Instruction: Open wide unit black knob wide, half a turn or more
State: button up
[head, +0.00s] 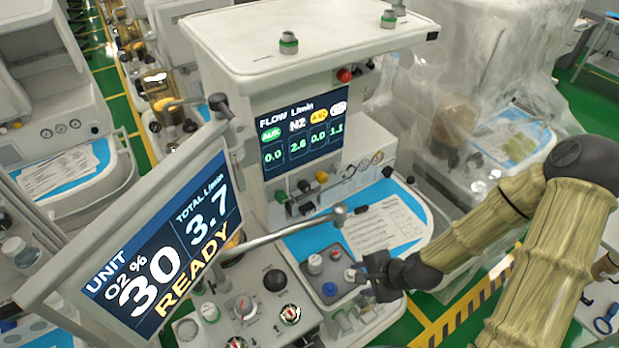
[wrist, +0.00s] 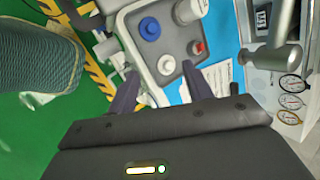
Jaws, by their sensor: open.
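The wide unit (head: 230,60) stands in the middle of the head view with a lit flow display (head: 303,130). Below the display is a row of small knobs; a black knob (head: 303,186) sits beside a yellow one (head: 322,177). A larger black ball (head: 275,280) is on the lower panel; I cannot tell if it turns. My gripper (head: 373,277) is at the right edge of a small grey tray, apart from the black knob. In the wrist view my gripper (wrist: 160,88) is open, its fingers apart near the tray's edge, with nothing visibly held. The black knob is not identifiable there.
The grey tray (wrist: 180,78) holds blue, white and red capped items. A grey arm with a round end (head: 338,210) crosses before the flow panel. A tilted monitor (head: 165,235) fills the left. Papers (head: 385,225) lie on the blue worktop. A plastic-draped unit (head: 490,90) stands right.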

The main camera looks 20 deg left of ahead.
jog(key=w+a+r+m+t+y+p, duration=0.2)
jog(key=w+a+r+m+t+p, duration=0.1)
jog(key=r+m, duration=0.4)
jog(key=w+a+r+m+t+y+p, duration=0.2)
jog(key=w+a+r+m+t+p, duration=0.1)
jog(key=r+m+p, duration=0.3)
notch_tip(320, 180, up, 2)
jog(key=a+m, duration=0.1)
jog(key=m, duration=0.1)
jog(key=shift+w+m+t, duration=0.15)
jog(key=shift+m+t, duration=0.15)
jog(key=shift+a, duration=0.2)
jog(key=p, duration=0.4)
send_near(307, 189)
jog(key=x, duration=0.7)
jog(key=shift+w+a, duration=0.25)
jog(key=shift+w+a+f, duration=0.4)
jog(key=shift+c, duration=0.4)
